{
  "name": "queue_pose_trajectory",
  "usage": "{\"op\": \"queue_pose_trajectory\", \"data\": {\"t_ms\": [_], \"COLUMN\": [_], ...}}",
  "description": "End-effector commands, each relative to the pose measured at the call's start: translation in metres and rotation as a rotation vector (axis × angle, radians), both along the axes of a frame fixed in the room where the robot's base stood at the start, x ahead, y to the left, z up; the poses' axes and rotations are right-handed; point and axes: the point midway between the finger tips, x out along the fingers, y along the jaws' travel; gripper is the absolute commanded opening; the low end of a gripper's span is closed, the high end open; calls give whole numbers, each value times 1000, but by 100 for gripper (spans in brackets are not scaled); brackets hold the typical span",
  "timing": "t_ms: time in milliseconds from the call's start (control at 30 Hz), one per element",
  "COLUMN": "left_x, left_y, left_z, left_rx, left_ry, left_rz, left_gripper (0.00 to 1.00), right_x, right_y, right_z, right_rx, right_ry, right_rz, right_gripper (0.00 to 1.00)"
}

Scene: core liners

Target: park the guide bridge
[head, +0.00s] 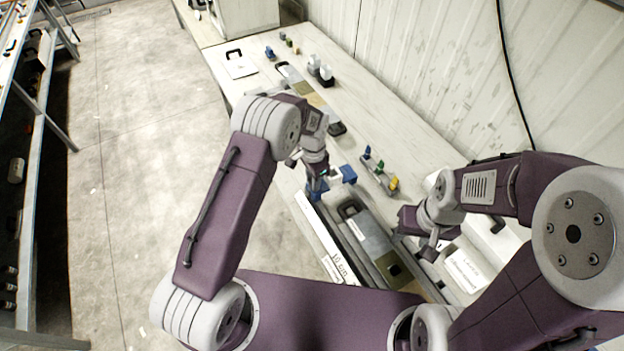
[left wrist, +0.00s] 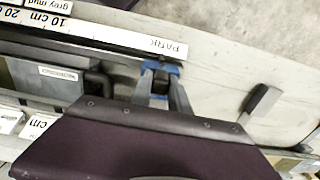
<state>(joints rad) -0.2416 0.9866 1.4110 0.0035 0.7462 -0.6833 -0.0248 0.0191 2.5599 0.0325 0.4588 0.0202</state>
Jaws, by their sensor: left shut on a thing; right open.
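The core liner tray (head: 365,232), with a dark handle, lies along the rail. My right gripper (head: 428,244) is open and empty above the near right side of the tray.
A white labelled box (head: 465,268) lies near my right gripper. The bench's left edge drops to open floor.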

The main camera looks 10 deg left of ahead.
Motion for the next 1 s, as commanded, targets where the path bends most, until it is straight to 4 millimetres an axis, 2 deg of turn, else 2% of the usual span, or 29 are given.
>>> {"op": "queue_pose_trajectory", "data": {"t_ms": [367,400,467,800,867,1000], "left_x": [4,4,4,3,3,4], "left_y": [2,2,2,1,1,2], "left_z": [3,3,2,4,12,43], "left_rx": [1,1,1,1,0,0], "left_ry": [-12,-12,-11,-7,-9,-11], "left_rz": [0,0,0,0,0,0], "left_gripper": [0,30,44,44,44,44], "right_x": [0,0,0,0,0,0], "right_y": [0,0,0,0,0,0], "right_z": [0,0,0,-2,-6,-17], "right_rx": [0,0,0,0,0,0], "right_ry": [0,0,0,0,0,0], "right_rz": [0,0,0,0,0,0], "right_gripper": [48,48,48,48,48,48]}}
